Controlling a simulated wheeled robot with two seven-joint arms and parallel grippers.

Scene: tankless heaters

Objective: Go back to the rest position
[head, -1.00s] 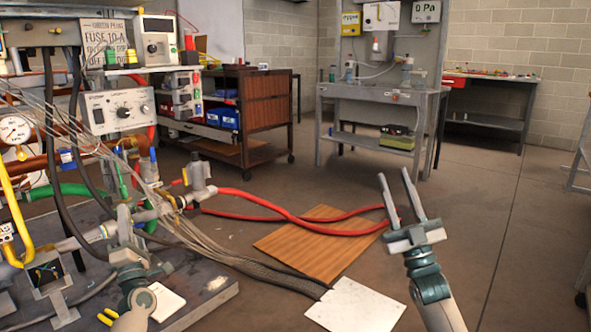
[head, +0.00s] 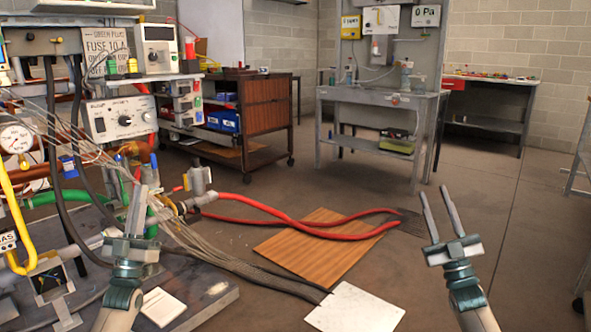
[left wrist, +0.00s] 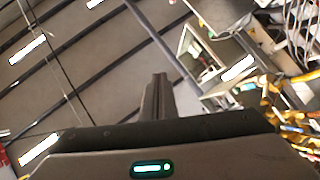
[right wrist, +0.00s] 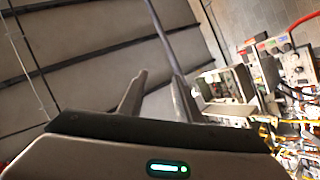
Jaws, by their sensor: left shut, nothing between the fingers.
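My left gripper (head: 137,212) points up in front of the heater rig at the left of the head view. Its fingers are together with nothing between them, and they also show closed in the left wrist view (left wrist: 158,97). My right gripper (head: 441,212) points up over open floor at the right of the head view. Its fingers are spread apart and empty, and the gap also shows in the right wrist view (right wrist: 155,95). Both grippers are raised at about the same height.
The rig at left has a gauge (head: 16,139), a control box (head: 120,118), hoses and loose wires close to my left gripper. A brown board (head: 312,245) and a white tile (head: 355,308) lie on the floor. A grey workbench (head: 375,97) stands at the back.

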